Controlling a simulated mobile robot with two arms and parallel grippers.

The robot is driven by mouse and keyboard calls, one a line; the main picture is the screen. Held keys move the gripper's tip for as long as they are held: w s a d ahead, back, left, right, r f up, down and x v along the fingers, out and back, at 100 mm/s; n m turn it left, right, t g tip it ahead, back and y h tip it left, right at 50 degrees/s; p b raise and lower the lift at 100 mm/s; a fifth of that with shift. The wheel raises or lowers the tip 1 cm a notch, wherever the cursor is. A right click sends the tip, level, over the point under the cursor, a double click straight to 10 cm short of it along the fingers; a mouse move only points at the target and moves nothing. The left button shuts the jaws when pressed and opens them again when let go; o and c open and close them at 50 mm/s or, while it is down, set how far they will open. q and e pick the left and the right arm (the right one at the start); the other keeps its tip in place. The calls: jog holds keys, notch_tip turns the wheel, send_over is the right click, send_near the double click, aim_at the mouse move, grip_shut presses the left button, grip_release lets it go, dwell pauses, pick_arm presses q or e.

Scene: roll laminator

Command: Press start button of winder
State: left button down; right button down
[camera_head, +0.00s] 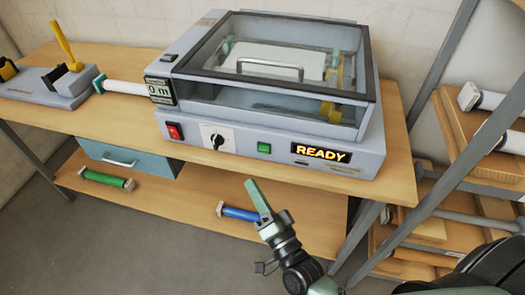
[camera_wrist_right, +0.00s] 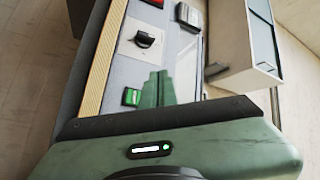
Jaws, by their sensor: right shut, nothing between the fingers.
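The winder (camera_head: 275,90) is a grey machine with a clear lid on the wooden table. A small green button (camera_head: 264,148) sits on its front panel, between a black dial (camera_head: 217,138) and a lit READY display (camera_head: 321,154). The green button also shows in the right wrist view (camera_wrist_right: 131,97), just left of my fingertips. My right gripper (camera_head: 253,186) has its green fingers shut and empty. In the head view its tips point up toward the panel, below the button and apart from it. My left gripper is not in view.
A red switch (camera_head: 174,131) is at the panel's left end, below a counter reading 0 m (camera_head: 159,90). A blue drawer (camera_head: 128,158) hangs under the table (camera_head: 400,178). Green and blue rolls lie on the lower shelf. A rack (camera_head: 450,150) stands at the right.

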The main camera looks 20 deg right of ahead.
aim_at(264, 150)
jog(key=shift+w, duration=0.1)
jog(key=shift+w+d+b, duration=0.35)
jog(key=shift+w+d, duration=0.5)
jog(key=shift+w, duration=0.35)
jog(key=shift+w+d+b, duration=0.3)
jog(key=shift+w+d, duration=0.5)
jog(key=shift+w, duration=0.4)
jog(key=shift+w+d+b, duration=0.35)
jog(key=shift+w+d, duration=0.5)
jog(key=shift+w, duration=0.35)
jog(key=shift+w+d, duration=0.25)
jog(key=shift+w, duration=0.1)
jog(key=shift+w+d, duration=0.25)
jog(key=shift+w, duration=0.1)
jog(key=shift+s+a, duration=0.1)
jog(key=shift+s, duration=0.05)
dwell(0.4)
jog(key=shift+s+a, duration=0.4)
jog(key=shift+s, duration=0.2)
